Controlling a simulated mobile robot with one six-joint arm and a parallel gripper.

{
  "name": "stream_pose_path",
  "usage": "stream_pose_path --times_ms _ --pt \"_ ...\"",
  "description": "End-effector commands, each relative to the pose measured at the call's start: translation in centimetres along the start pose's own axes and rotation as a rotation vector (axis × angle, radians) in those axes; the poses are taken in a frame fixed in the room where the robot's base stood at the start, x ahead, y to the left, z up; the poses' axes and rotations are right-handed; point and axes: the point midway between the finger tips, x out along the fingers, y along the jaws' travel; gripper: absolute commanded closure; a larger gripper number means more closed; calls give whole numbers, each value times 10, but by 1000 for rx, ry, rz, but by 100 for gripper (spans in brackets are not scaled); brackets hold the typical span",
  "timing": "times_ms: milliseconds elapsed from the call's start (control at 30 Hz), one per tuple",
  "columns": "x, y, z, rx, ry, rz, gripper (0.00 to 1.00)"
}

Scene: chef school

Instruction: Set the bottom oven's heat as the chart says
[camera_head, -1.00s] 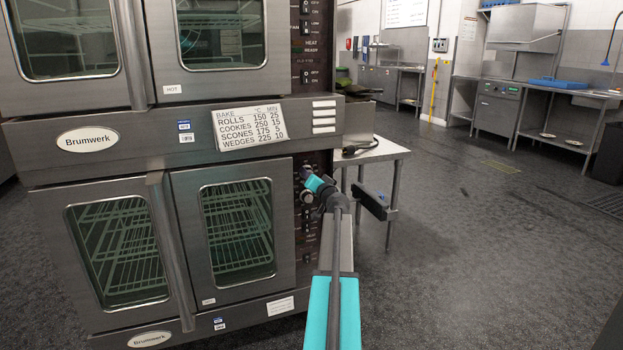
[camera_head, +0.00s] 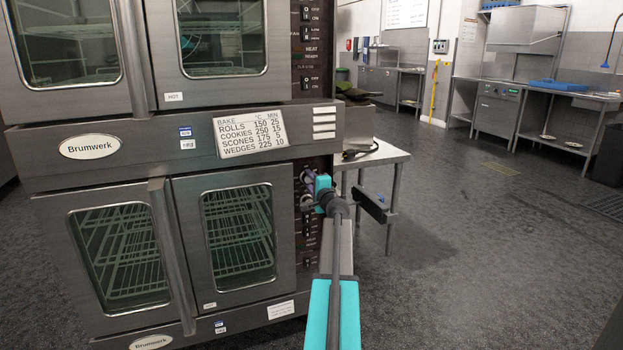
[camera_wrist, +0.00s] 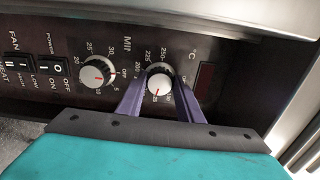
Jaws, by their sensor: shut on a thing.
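The bottom oven (camera_head: 240,288) is steel with two glass doors, both shut. The chart (camera_head: 280,127) above it lists rolls 150 °C 25 min, cookies 250 and 15, scones 175 and 5, wedges 225 and 10. My gripper (camera_wrist: 159,84) has its purple fingers on either side of the °C knob (camera_wrist: 159,81) and is shut on it. The knob's red mark points toward the bottom of the wrist view; the exact number there is hard to read. In the head view my gripper (camera_head: 308,198) is at the control panel, partly hidden by its own wrist.
The minute knob (camera_wrist: 97,72) is left of the °C knob in the wrist view, with power and fan switches further left. A dark display (camera_wrist: 203,77) is on the right. A steel table (camera_head: 383,152) stands behind my arm. Open floor (camera_head: 480,260) lies to the right.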

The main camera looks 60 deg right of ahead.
Motion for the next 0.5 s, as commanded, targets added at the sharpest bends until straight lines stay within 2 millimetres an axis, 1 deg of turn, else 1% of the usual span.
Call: stream_pose_path --times_ms 33,500 --pt "-2 -1 -5 45 11 1 89" --pt "-2 -2 -6 492 12 -1 89"
